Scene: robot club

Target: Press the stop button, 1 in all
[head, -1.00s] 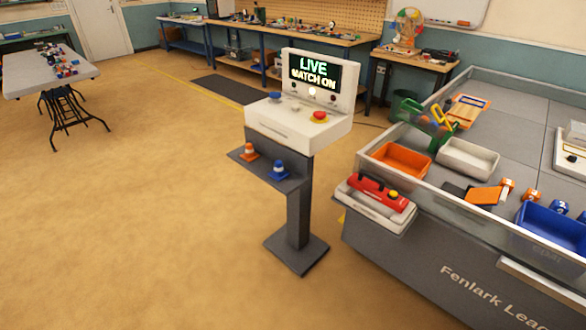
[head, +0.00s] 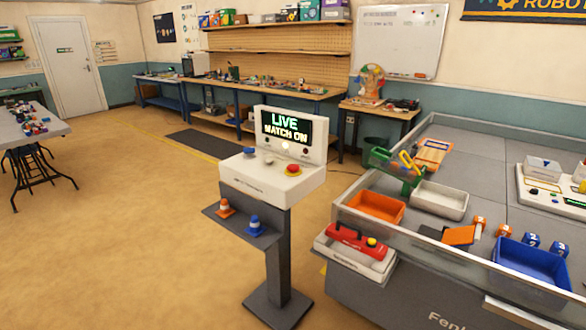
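The control stand (head: 278,250) is a white console on a grey post, in the middle of the head view. The console's screen (head: 286,128) reads "LIVE MATCH ON". Neither of my grippers shows in the head view.
A walled grey field table (head: 487,187) stands at the right, with an orange bin (head: 376,206), a white bin (head: 439,200) and a blue bin (head: 531,262). Floor at left is clear.

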